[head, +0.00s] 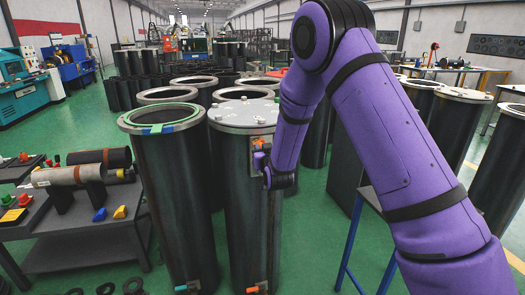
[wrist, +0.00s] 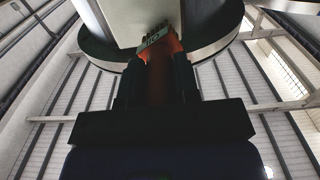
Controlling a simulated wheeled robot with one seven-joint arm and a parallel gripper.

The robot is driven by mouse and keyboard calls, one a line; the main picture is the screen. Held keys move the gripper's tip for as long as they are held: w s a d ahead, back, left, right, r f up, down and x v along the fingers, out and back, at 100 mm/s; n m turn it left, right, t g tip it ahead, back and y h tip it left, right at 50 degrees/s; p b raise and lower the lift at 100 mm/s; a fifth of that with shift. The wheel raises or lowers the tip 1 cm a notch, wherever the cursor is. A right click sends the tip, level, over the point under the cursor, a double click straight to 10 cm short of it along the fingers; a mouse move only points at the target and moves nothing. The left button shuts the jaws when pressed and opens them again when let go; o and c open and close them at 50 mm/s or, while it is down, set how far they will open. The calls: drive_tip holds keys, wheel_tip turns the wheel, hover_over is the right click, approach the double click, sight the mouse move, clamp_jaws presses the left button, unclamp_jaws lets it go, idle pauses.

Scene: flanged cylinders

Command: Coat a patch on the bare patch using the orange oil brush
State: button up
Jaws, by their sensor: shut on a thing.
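The orange oil brush (wrist: 160,62) is held upright between the dark fingers of my gripper (wrist: 157,72) in the wrist view. Its pale-tipped end (wrist: 152,40) points up against or close to a pale surface; contact cannot be told. In the head view my gripper (head: 262,160) is at the upper front of the dark cylinder with a grey flange (head: 243,113). A small orange-edged area (head: 257,144) shows there, just above my gripper; whether it is the brush or a marking is unclear. I cannot make out the bare patch clearly.
A cylinder with a green-rimmed flange (head: 160,118) stands close on the left. More flanged cylinders stand behind and to the right. A dark bench (head: 85,225) with tubes and coloured parts is at left. A blue-legged table (head: 352,235) stands right. Black rings lie on the floor.

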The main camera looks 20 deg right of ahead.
drive_tip(key=shift+w, duration=0.4)
idle(0.7)
drive_tip(key=shift+f, duration=1.15)
drive_tip(key=shift+f, duration=1.05)
drive_tip(key=shift+f, duration=0.1)
drive_tip(key=shift+f, duration=1)
drive_tip(key=shift+w, duration=0.1)
